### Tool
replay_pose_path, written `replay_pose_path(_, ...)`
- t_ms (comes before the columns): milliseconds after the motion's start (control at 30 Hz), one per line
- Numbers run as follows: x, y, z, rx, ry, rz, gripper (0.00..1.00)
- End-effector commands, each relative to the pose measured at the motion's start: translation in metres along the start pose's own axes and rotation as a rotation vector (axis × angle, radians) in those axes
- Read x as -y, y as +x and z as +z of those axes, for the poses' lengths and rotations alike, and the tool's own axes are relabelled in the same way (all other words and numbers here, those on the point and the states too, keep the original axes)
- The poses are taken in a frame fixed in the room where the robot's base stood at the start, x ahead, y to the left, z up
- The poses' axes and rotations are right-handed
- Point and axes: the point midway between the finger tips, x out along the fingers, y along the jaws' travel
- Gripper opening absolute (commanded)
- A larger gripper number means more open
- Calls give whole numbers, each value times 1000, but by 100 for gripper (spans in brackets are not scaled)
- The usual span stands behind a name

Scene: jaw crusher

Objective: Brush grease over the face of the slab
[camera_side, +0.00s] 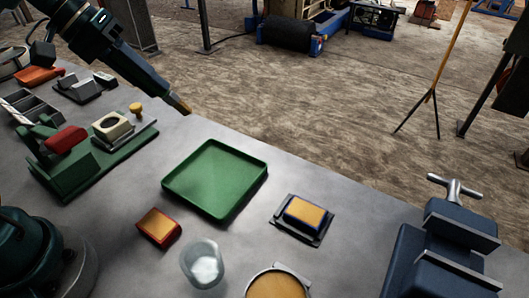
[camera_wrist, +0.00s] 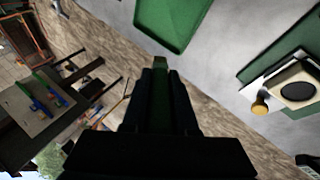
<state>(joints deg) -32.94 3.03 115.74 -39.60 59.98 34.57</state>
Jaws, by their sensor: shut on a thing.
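My gripper (camera_side: 165,84) is at the upper left, in the air above the table's far edge. It is shut on a slim green-handled tool with a tan tip, which looks like a brush (camera_side: 181,103); its green handle (camera_wrist: 179,105) shows between the fingers in the wrist view. The tip touches nothing. A blue-sided block with an orange-yellow face (camera_side: 306,212) lies on a dark holder. A red-sided block with an orange face (camera_side: 158,226) lies left of it. I cannot tell which is the slab. A round tin with tan contents (camera_side: 277,287) is cut off at the bottom edge.
An empty-looking green tray (camera_side: 217,148) sits mid-table; it also shows in the wrist view (camera_wrist: 172,20). A pale cup with white contents (camera_side: 203,265) stands in front. A blue vise (camera_side: 443,250) is at right, a green fixture (camera_side: 82,165) at left. Bare table surrounds the tray.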

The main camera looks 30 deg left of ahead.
Motion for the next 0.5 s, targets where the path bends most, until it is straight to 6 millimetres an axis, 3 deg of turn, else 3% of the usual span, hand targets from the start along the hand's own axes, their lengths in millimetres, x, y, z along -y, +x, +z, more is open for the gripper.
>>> replay_pose_path(267, -55, 29, -19, -39, -35, -18, 0)
replay_pose_path(500, -130, 58, -11, -30, 2, -13, 0)
